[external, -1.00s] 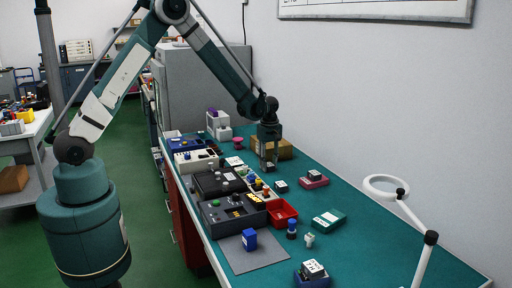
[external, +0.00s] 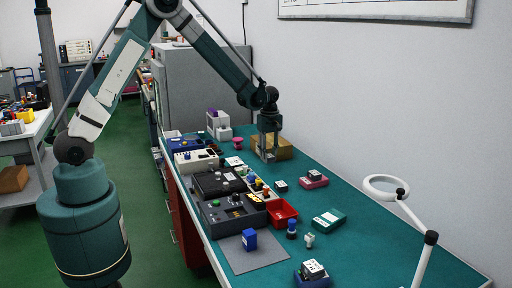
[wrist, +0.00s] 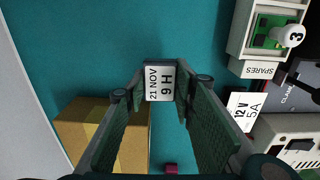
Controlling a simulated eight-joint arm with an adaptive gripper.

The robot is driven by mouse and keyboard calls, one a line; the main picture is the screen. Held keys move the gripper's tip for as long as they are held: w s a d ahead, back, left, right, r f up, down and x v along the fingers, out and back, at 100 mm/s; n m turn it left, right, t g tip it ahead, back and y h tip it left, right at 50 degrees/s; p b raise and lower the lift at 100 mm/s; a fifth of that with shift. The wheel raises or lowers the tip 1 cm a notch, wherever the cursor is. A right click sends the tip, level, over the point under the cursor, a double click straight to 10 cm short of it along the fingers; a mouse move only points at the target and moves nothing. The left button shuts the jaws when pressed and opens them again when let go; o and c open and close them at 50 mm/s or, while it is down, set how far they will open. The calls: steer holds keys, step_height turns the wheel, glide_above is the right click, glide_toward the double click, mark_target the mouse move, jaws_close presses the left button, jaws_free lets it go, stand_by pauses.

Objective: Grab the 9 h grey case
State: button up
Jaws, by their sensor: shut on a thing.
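The 9 h grey case (wrist: 160,82) shows in the middle of the wrist view, with a white label reading "21 NOV 9 H". My gripper (wrist: 162,92) is shut on it, one finger on each side. In the external view my gripper (external: 268,156) points down over the back part of the teal bench, beside the cardboard box. The case is small there and mostly hidden between the fingers.
The cardboard box (external: 285,148) stands close to my gripper, on the wall side. Black and white device racks (external: 220,183) line the left edge of the bench. A red tray (external: 282,212) and a green case (external: 329,221) lie nearer the front. A magnifier lamp (external: 386,188) stands at right.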

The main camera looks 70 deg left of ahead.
mark_target(269, 155)
steer(key=shift+r, duration=2.65)
